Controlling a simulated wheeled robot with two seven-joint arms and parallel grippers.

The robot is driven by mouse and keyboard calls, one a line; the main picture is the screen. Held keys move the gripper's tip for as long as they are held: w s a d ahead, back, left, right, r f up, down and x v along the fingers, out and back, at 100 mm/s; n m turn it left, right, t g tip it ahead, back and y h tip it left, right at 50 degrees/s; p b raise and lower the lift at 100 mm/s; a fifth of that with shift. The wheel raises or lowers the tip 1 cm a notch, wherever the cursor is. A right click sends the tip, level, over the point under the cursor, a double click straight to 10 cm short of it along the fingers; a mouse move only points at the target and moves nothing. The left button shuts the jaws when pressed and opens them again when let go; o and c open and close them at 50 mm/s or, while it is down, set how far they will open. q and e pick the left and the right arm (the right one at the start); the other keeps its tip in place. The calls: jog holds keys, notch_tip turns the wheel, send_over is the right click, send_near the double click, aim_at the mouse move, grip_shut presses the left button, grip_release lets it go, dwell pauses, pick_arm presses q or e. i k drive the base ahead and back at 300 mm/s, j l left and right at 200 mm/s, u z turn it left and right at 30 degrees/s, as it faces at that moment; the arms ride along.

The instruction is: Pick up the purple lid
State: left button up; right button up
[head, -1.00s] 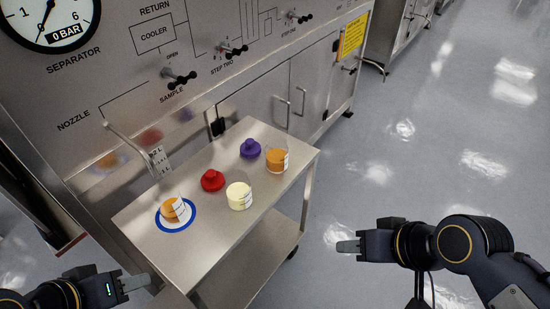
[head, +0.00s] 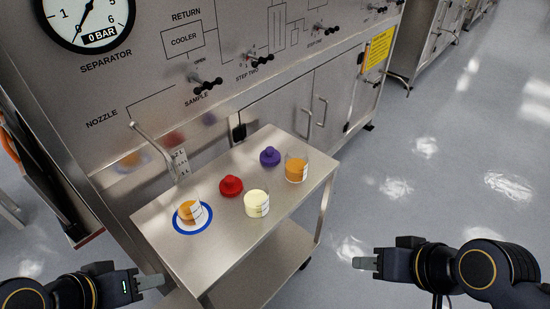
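The purple lid (head: 270,157) lies on the steel cart top (head: 225,250), toward its back right, with its knob up. It sits just left of a jar with orange contents (head: 297,168). My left gripper (head: 150,282) is at the lower left, off the cart's front left side, well away from the lid. My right gripper (head: 367,263) is to the right of the cart over the floor, also away from the lid. Both grippers are seen side-on, so the finger gap does not show. Nothing shows in either one.
A red lid (head: 231,186) and a jar with pale yellow contents (head: 257,203) stand mid-cart. Another orange jar (head: 190,210) stands on a blue-ringed disc (head: 178,228) at the left. The steel panel (head: 150,80) with nozzle pipe (head: 152,146) rises behind. Floor at right is clear.

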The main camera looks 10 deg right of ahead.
aim_at(270, 157)
jog(key=i+l+u, duration=0.1)
jog(key=u, duration=1.45)
jog(key=l+u, duration=0.35)
jog(key=k+l+u, duration=0.15)
jog(key=l+u, duration=0.15)
jog(key=k+l+u, duration=0.15)
jog(key=l+u, duration=0.2)
jog(key=k+l, duration=0.15)
jog(key=l, duration=0.2)
jog(key=k+l+u, duration=0.15)
jog(key=l, duration=0.25)
jog(key=k+l, duration=0.2)
jog(key=l+u, duration=0.05)
jog(key=l, duration=0.1)
